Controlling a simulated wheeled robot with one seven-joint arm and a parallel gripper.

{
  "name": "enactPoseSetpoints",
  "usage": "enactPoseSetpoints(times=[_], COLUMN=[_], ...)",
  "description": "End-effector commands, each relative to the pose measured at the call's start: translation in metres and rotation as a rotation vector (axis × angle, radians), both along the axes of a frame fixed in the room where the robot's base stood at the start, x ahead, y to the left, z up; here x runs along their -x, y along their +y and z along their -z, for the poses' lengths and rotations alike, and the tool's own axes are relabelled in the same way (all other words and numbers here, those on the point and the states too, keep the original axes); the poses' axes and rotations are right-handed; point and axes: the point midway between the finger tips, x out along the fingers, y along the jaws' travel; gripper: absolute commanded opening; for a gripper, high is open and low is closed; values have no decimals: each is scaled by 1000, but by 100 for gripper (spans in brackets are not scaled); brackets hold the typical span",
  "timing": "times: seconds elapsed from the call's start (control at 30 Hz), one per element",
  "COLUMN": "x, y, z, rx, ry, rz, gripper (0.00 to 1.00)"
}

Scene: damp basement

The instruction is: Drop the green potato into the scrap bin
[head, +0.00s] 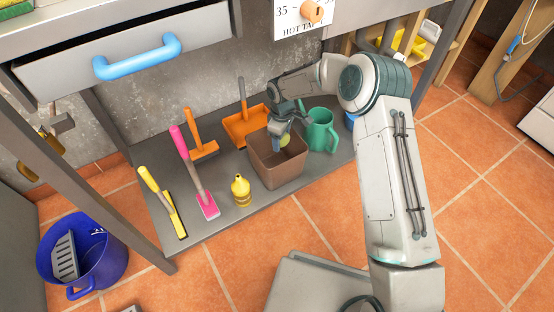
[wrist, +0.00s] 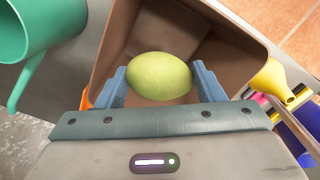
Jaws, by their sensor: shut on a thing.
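The green potato (wrist: 160,76) is yellow-green and oval, held between the two blue fingertips of my gripper (wrist: 160,84) in the wrist view. The scrap bin looks to be the brown open square box (head: 277,178) on the low grey shelf; its wall also shows in the wrist view (wrist: 215,55). My gripper (head: 282,135) is over the bin's opening in the head view, with the potato (head: 285,140) at its far rim area. The potato appears above the bin floor. How deep it is cannot be told.
A teal watering can (head: 321,135) stands close to the right of the bin. A yellow bottle (head: 241,190) stands left of it. A blue bucket (head: 85,262) is on the tiled floor.

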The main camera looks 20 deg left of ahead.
Motion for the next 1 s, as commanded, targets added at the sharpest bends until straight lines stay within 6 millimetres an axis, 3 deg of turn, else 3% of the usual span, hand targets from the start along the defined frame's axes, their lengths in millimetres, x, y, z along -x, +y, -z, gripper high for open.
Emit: enactPoseSetpoints(times=[0.13, 0.17, 0.23, 0.27, 0.67, 1.0], x=[0, 0, 0, 0, 0, 0], y=[0, 0, 0, 0, 0, 0], z=[-1, -1, -1, -1, -9, -63], rx=[0, 0, 0, 0, -1, -1], ry=[0, 0, 0, 0, 0, -1], rz=[0, 0, 0, 0, 0, -1], gripper=[37, 65, 84, 87, 87, 87])
